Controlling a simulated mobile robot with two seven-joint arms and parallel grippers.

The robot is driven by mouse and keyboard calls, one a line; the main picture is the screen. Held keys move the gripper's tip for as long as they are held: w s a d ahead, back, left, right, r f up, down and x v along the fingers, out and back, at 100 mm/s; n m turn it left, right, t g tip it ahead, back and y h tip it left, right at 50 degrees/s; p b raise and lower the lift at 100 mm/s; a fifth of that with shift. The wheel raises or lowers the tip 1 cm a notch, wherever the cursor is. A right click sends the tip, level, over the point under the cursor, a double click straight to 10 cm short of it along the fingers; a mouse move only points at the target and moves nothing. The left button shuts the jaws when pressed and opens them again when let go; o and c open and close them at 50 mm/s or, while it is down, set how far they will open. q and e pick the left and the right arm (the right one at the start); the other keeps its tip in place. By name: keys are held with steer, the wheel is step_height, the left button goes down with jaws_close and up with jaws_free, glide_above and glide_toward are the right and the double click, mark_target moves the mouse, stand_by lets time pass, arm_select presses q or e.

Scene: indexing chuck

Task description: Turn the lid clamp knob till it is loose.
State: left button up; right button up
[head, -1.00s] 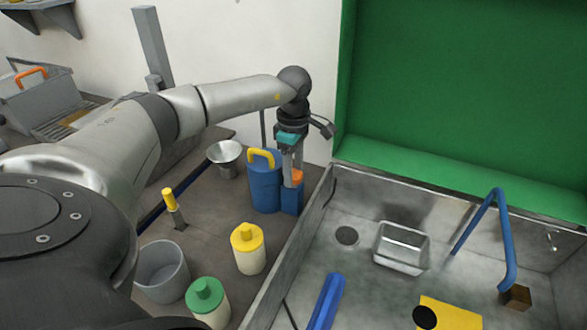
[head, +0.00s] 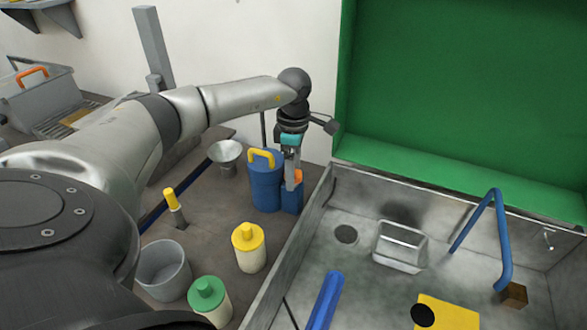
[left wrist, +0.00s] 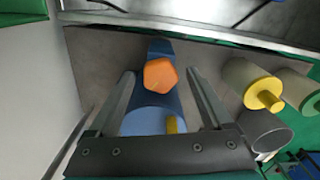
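The orange lid clamp knob (head: 298,177) sits on top of a narrow blue post (head: 292,198) beside the blue canister (head: 265,187) with a yellow handle. In the left wrist view the knob (left wrist: 160,73) is a faceted orange piece over the blue post. My left gripper (head: 291,182) points down at the knob from above. Its two fingers are open, one on each side of the knob in the left wrist view, with gaps showing on both sides. I cannot tell exactly how far down the tips reach. My right gripper is not in view.
A metal funnel (head: 226,154), a yellow-topped bottle (head: 249,249), a green-topped bottle (head: 209,300) and a grey pot (head: 162,271) stand on the bench. To the right is a metal basin (head: 361,282) with a small tray (head: 399,247) and a blue bent pipe (head: 502,245).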

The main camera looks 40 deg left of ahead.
arm_select(q)
step_height(320, 180, up, 15)
steer(key=shift+p, duration=0.35)
stand_by(0.3)
steer(key=shift+r, duration=0.1)
